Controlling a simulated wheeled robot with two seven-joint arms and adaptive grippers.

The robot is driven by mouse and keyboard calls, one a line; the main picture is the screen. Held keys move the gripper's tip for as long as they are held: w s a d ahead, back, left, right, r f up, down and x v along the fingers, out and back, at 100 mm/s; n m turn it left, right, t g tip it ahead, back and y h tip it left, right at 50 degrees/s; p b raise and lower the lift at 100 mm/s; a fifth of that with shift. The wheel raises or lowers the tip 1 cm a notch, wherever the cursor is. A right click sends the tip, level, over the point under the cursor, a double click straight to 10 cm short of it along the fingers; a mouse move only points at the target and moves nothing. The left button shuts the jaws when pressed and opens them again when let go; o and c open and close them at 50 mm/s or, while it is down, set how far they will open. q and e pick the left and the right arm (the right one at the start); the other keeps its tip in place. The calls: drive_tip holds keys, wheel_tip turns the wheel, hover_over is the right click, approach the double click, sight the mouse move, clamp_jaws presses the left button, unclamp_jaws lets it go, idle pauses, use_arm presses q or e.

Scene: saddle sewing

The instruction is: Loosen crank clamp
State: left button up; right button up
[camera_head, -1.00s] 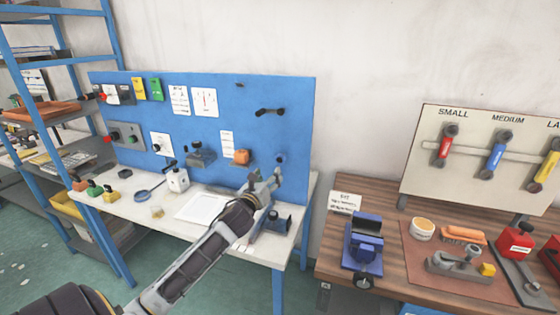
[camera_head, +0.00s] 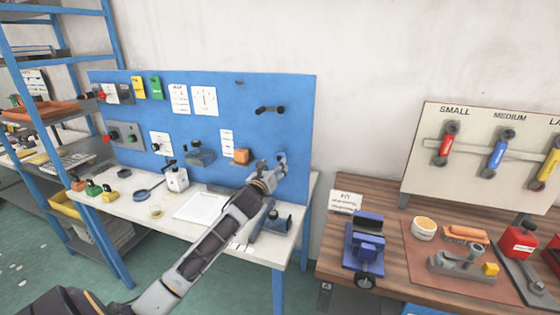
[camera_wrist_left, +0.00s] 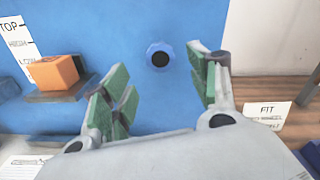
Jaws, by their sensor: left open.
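A dark blue round knob (camera_wrist_left: 160,54) with a black centre sits on the blue upright board (camera_wrist_left: 115,35). I cannot tell for sure whether it is the crank clamp. A black bar-like handle (camera_head: 270,110) is higher on the board. My left gripper (camera_head: 272,166) is close to the board, by the knob, which it partly hides in the head view. In the left wrist view its green-padded fingers (camera_wrist_left: 155,85) are apart and empty, with the knob between and just beyond them, apparently untouched. My right gripper is not in view.
An orange block (camera_wrist_left: 54,73) on a dark ledge juts from the board, left of the gripper, beside a height label. A white bench (camera_head: 140,205) below holds papers and a dark blue device (camera_head: 277,221). A wooden table (camera_head: 380,190) with a blue vise (camera_head: 365,240) stands right.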

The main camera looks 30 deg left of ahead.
sight(280, 159)
use_arm(q)
drive_tip(key=shift+w+a, duration=0.1)
drive_tip(key=shift+w, duration=0.5)
drive_tip(key=shift+b+x, duration=0.65)
drive_tip(key=shift+x, duration=0.8)
drive_tip(key=shift+w+a, duration=0.15)
drive_tip(key=shift+w, duration=0.45)
drive_tip(key=shift+w+a+b, duration=0.15)
drive_tip(key=shift+w+b, duration=0.3)
drive_tip(key=shift+w, duration=0.5)
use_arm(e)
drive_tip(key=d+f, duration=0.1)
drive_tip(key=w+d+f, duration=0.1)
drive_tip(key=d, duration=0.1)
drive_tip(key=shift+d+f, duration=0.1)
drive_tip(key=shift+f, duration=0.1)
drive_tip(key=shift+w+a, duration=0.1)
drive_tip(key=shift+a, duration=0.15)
use_arm(q)
drive_tip(key=c, duration=1)
